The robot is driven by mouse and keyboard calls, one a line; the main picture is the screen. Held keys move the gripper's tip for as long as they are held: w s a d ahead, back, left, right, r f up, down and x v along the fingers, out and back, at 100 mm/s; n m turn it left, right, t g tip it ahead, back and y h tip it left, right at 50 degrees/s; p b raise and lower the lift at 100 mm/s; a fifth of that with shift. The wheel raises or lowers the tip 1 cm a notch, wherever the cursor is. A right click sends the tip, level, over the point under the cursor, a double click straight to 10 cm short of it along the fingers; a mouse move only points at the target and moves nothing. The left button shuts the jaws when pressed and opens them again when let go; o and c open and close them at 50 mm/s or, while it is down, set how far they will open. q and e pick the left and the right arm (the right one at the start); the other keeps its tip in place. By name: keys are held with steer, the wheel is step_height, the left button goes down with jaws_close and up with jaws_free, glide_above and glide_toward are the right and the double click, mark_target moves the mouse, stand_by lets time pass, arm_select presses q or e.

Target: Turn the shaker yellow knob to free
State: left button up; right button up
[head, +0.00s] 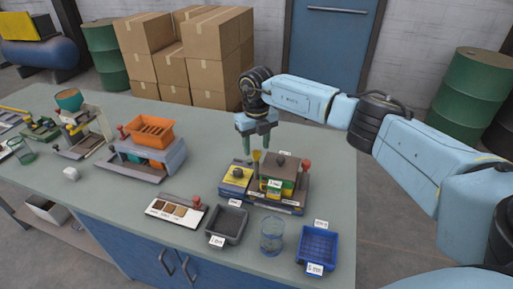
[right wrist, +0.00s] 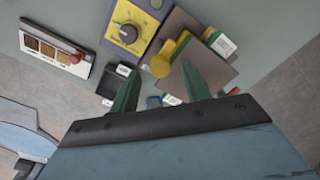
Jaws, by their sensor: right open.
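The shaker (head: 290,195) stands on the bench, a low unit with a stack of dark, yellow and green parts. Its yellow knob (head: 256,157) stands upright at the left side of the stack, just below my right gripper (head: 254,146). My right gripper is open and points down. In the right wrist view the round yellow knob (right wrist: 160,67) shows between the tips of my right gripper (right wrist: 160,75); I cannot tell whether they touch it. A yellow panel (right wrist: 107,15) with a dark dial (right wrist: 127,33) lies beside it. My left gripper is not in view.
A red ball knob (head: 307,164) stands at the shaker's right. A dark tray (head: 227,224), a clear beaker (head: 272,236) and a blue tray (head: 318,248) stand in front. A color card (head: 176,211) and an orange-topped unit (head: 150,140) are left. The bench behind the shaker is clear.

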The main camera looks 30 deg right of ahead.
mark_target(257, 151)
step_height(257, 151, up, 12)
steer(key=shift+f+b, duration=0.15)
steer(key=shift+b, duration=0.3)
